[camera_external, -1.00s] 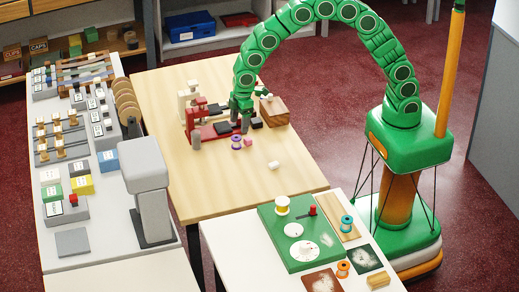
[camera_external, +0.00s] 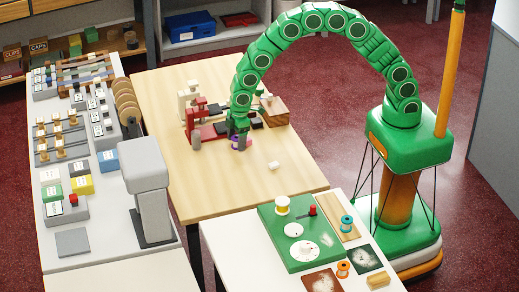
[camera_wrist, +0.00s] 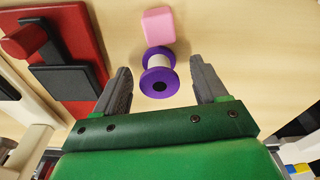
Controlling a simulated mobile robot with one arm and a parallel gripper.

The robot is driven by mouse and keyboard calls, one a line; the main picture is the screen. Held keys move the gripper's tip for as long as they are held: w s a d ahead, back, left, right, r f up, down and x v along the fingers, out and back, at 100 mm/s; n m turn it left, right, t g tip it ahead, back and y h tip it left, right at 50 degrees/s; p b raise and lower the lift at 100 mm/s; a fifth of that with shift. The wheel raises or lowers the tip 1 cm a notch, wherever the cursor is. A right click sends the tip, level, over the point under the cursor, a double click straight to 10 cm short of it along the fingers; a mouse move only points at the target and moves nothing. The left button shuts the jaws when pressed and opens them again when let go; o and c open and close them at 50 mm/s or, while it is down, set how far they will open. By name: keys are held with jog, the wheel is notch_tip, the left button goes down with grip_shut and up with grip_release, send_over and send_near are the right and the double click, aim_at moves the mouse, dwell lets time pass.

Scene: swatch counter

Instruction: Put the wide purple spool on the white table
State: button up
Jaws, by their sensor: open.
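The wide purple spool (camera_wrist: 155,83), with purple flanges and a pale core, stands on the wooden table. In the wrist view it sits between the tips of my open gripper (camera_wrist: 160,78), with a gap on each side. In the external view my gripper (camera_external: 239,138) is low over the spool (camera_external: 236,145) and hides part of it. A white table (camera_external: 232,245) is at the front, with a green board (camera_external: 270,237) and other spools on it.
A pink block (camera_wrist: 158,24) lies right beside the spool. A red and dark device (camera_wrist: 75,55) stands close to the left finger.

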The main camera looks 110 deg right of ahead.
aim_at(236, 138)
jog(key=shift+f, duration=0.1)
jog(key=c, duration=1.1)
jog(key=shift+c, duration=0.2)
jog(key=shift+r, duration=0.35)
notch_tip(236, 138, up, 3)
jog(key=shift+s+r, duration=0.1)
jog(key=shift+s, duration=0.05)
jog(key=s+a+r, duration=0.2)
jog(key=s+r, duration=0.7)
jog(key=s, duration=0.4)
jog(key=w+a+f+m, duration=0.2)
jog(key=w+a+f, duration=0.3)
jog(key=w+a, duration=0.4)
jog(key=shift+a+f, duration=0.2)
jog(key=shift+a, duration=0.3)
